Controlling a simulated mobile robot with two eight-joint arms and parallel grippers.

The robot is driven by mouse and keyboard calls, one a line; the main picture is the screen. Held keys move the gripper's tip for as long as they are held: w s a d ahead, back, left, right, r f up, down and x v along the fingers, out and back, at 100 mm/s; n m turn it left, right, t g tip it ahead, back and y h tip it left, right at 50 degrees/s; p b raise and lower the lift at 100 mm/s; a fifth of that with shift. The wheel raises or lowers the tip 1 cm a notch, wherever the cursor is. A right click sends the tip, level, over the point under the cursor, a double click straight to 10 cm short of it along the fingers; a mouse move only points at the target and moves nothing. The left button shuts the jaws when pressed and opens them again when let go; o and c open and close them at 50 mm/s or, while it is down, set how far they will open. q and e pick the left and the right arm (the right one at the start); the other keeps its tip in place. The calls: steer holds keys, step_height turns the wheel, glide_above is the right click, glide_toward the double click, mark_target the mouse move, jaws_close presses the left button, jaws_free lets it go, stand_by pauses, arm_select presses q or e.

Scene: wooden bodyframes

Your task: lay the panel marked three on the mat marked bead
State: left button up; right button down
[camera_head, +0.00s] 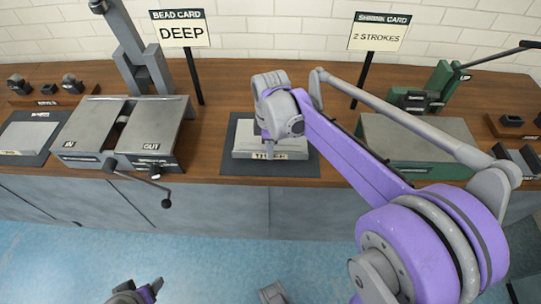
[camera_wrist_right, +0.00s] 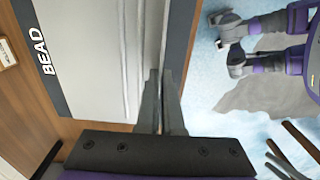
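The grey panel marked three (camera_head: 268,154) is at the dark mat (camera_head: 232,167) in the middle of the bench, its label facing the front. The mat's word BEAD (camera_wrist_right: 41,51) reads in the wrist view, beside the pale panel (camera_wrist_right: 105,60). My right gripper (camera_wrist_right: 161,100) has its fingers close together on the panel's near upright edge. In the head view my right wrist hides part of the panel and the fingertips. Whether the panel rests flat on the mat or hangs slightly above it is unclear. Part of my left arm (camera_head: 137,292) shows low down; its fingers are not clear.
A grey machine marked IN and OUT (camera_head: 160,112) with a crank stands left, a green-framed machine (camera_head: 410,150) right. Another mat with a panel (camera_head: 25,135) lies far left. Signs read BEAD CARD DEEP (camera_head: 181,28) and SHRINK CARD 2 STROKES (camera_head: 379,32).

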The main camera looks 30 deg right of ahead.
steer(key=shift+f, duration=1.45)
steer(key=shift+f, duration=0.1)
steer(key=c, duration=1.5)
jaws_free()
steer(key=shift+f+b, duration=0.1)
steer(key=shift+b, duration=0.2)
steer(key=o, duration=0.4)
step_height(320, 180, up, 12)
steer(key=p, duration=0.2)
steer(key=s+a+f+m+t, duration=0.1)
steer(key=s+a+f+m, duration=0.1)
steer(key=s+f+m, duration=0.2)
steer(key=s+a+f+m+t, duration=0.2)
steer(key=s+f+m, duration=0.1)
steer(key=s, duration=0.4)
steer(key=s+a+f+m+t, duration=0.1)
steer(key=s+a+f+m, duration=0.1)
steer(key=s+f+m, duration=0.2)
steer(key=shift+s+a+f+m+t, duration=0.15)
steer(key=shift+s+a+f+t, duration=0.05)
steer(key=shift+s, duration=0.35)
steer(key=shift+s+a+f+m+t, duration=0.15)
steer(key=shift+s+a+f+t, duration=0.05)
steer(key=shift+s, duration=0.35)
